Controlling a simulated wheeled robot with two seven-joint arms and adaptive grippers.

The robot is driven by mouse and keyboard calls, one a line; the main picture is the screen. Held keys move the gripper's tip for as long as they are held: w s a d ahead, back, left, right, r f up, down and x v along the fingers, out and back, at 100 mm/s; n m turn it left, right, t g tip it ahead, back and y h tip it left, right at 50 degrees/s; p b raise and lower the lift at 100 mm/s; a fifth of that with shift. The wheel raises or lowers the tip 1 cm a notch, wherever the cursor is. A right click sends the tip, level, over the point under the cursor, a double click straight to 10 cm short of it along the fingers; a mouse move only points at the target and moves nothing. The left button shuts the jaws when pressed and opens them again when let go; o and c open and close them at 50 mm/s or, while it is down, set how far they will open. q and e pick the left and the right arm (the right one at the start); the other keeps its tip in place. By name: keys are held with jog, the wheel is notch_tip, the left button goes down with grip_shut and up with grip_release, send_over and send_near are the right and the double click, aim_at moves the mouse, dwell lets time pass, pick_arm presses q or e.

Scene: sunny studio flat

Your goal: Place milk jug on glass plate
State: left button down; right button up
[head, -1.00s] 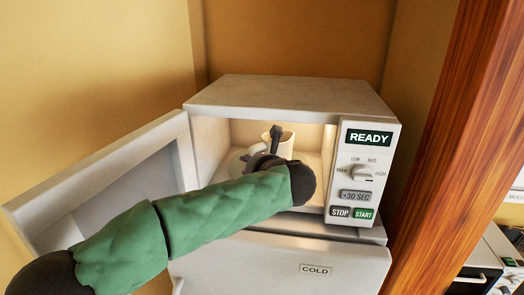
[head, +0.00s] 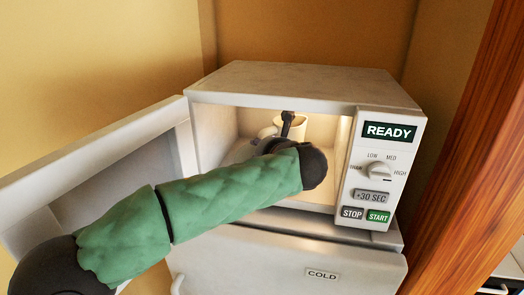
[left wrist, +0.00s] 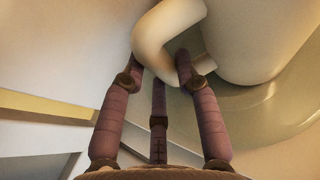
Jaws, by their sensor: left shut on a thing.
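The milk jug (head: 303,125) is cream-coloured and stands roughly upright inside the open microwave (head: 310,82). In the left wrist view its rounded body (left wrist: 265,35) fills the top right. My left gripper (head: 286,125) is inside the microwave. Its fingers (left wrist: 165,75) are shut on the jug's handle. The glass plate (left wrist: 262,122) is a greenish, see-through disc under the jug in the left wrist view. In the head view my arm hides most of it. I cannot tell whether the jug's base touches the plate. My right gripper is not in view.
The microwave door (head: 95,175) stands wide open to the left, beside my left forearm. The control panel (head: 383,175) on the right reads READY. The microwave sits on a white cabinet (head: 285,262) marked COLD. A wooden post (head: 465,150) stands to the right.

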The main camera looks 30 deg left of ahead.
pick_arm(q)
jog(key=shift+w+a+f, duration=0.15)
jog(key=shift+w+f, duration=0.05)
jog(key=shift+w, duration=0.15)
jog(key=c, duration=0.9)
grip_release()
jog(key=shift+w+f, duration=0.2)
jog(key=shift+w, duration=0.25)
jog(key=shift+s+r, duration=0.15)
jog(key=shift+s, duration=0.3)
jog(key=shift+w+r, duration=0.1)
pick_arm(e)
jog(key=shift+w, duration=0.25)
pick_arm(q)
jog(key=shift+d, duration=0.2)
jog(key=s+d+b, duration=0.1)
jog(key=s+d, duration=0.3)
jog(key=s+d+b, duration=0.1)
jog(key=s+d, duration=0.3)
jog(key=d, duration=0.1)
jog(key=shift+s+d+r, duration=0.2)
jog(key=shift+s, duration=0.15)
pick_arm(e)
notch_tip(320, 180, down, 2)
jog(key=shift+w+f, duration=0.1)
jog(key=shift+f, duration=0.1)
